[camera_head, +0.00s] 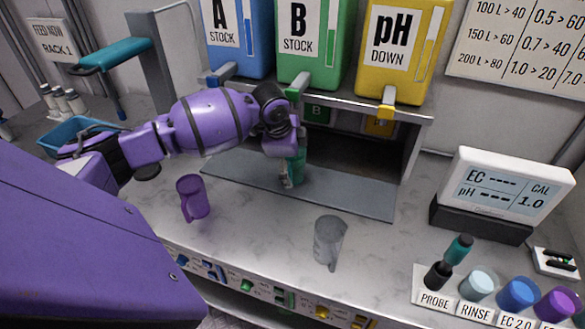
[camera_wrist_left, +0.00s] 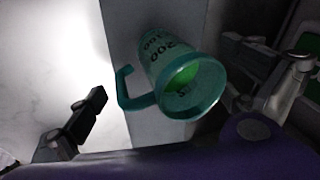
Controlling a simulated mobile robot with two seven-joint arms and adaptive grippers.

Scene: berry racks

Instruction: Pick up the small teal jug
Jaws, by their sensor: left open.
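The small teal jug (camera_head: 299,168) stands on the grey mat in front of the dispenser shelf, partly hidden by my left gripper (camera_head: 287,172). In the left wrist view the teal jug (camera_wrist_left: 178,78) shows its open rim, dark volume marks, something green inside, and its handle toward the left. My left gripper also shows in that view (camera_wrist_left: 166,70), open, with one finger on each side of the jug. The finger on the left is clearly apart from the jug; contact on the other side cannot be told. My right gripper is not in view.
A purple jug (camera_head: 193,198) and a grey jug (camera_head: 328,240) stand on the counter in front of the mat (camera_head: 350,190). The shelf edge (camera_head: 340,106) with dispenser taps overhangs the mat. A meter (camera_head: 512,186) and probe cups (camera_head: 478,284) stand at the right.

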